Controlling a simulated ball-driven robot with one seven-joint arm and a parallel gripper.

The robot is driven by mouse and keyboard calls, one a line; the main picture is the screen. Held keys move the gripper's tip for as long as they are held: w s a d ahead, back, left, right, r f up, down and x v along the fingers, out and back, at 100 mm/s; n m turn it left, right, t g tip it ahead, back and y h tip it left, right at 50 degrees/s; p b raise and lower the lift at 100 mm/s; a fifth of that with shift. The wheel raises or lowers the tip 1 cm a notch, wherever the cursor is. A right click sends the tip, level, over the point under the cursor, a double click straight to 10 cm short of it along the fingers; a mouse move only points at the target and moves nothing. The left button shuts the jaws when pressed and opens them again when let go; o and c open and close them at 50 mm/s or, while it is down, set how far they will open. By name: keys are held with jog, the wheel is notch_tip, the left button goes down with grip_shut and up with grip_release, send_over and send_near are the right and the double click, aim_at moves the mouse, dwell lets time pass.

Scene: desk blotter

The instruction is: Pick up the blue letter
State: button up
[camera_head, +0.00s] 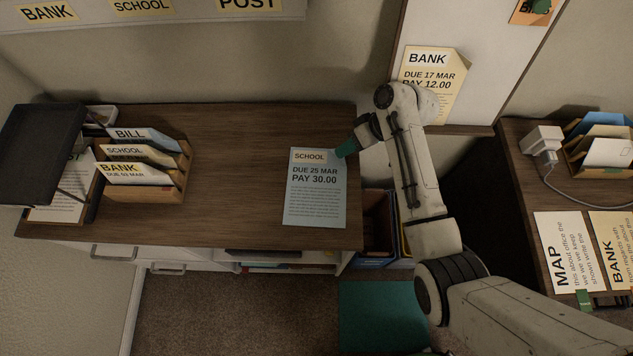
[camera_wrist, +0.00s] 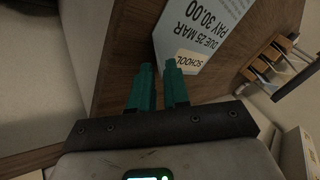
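A light blue letter (camera_head: 316,200) marked SCHOOL, DUE 25 MAR, PAY 30.00 appears to lie flat on the wooden desk near its right end. It also shows in the wrist view (camera_wrist: 214,38), above the fingers. My gripper (camera_head: 343,151) is at the letter's top right corner in the head view. In the wrist view its two teal fingers (camera_wrist: 160,76) stand apart with a narrow gap, and the tips overlap or touch the letter's corner. I cannot tell whether the paper's edge lies between them.
A wooden rack (camera_head: 150,191) with several letters, including a bluish BILL one (camera_head: 131,134), stands at the desk's left, beside a black tray (camera_head: 42,150). The desk top (camera_head: 240,150) between rack and letter is clear. A BANK notice (camera_head: 437,62) hangs behind my arm.

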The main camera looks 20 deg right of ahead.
jog(key=shift+a+f, duration=0.1)
jog(key=shift+f, duration=0.05)
grip_shut()
dwell(0.4)
